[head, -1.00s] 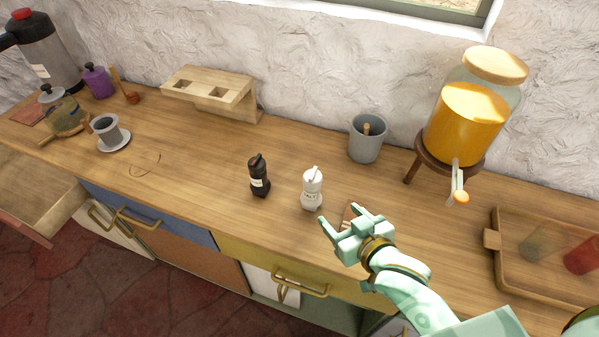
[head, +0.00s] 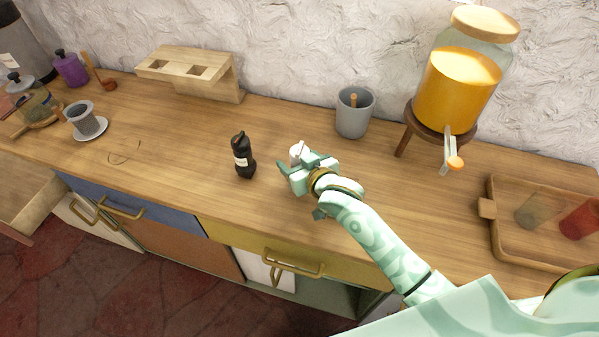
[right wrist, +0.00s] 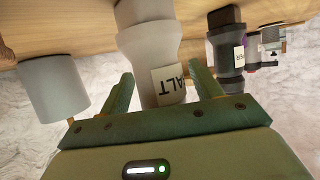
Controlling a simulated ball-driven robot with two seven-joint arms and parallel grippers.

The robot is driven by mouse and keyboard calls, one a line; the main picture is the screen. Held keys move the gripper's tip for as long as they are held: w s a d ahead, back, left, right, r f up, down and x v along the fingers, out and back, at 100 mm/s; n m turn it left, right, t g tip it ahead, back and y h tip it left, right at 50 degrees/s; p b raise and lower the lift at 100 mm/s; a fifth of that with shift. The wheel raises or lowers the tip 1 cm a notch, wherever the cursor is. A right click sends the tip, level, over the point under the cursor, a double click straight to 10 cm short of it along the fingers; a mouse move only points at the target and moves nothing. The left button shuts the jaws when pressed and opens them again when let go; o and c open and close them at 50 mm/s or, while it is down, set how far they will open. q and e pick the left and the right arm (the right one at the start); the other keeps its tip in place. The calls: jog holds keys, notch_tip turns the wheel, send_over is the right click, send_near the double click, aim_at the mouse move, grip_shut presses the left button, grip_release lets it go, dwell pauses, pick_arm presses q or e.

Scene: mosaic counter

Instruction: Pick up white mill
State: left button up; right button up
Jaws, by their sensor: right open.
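The white mill (head: 297,149) stands on the wooden counter and is mostly hidden behind my right gripper (head: 293,164) in the head view. In the right wrist view, the white mill (right wrist: 148,48) with its "SALT" label lies between the two green fingers of my right gripper (right wrist: 161,75). The fingers are open, with one on either side of the mill; I cannot tell whether either touches it. The black mill (head: 243,157) stands upright to the left of the white one and also shows in the right wrist view (right wrist: 227,52). My left gripper is out of view.
A grey cup (head: 354,113) stands behind and right of the gripper. A juice dispenser (head: 457,90) on a wooden stand and a wooden tray (head: 488,208) are further right. A wooden block with holes (head: 190,73) stands at the back left. The counter left of the black mill is fairly clear.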

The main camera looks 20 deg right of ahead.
jog(key=shift+w+a+f, duration=0.1)
jog(key=shift+w+f, duration=0.05)
jog(key=shift+w, duration=0.15)
jog(key=shift+s, duration=0.1)
jog(key=c, duration=1.2)
jog(key=shift+o, duration=0.2)
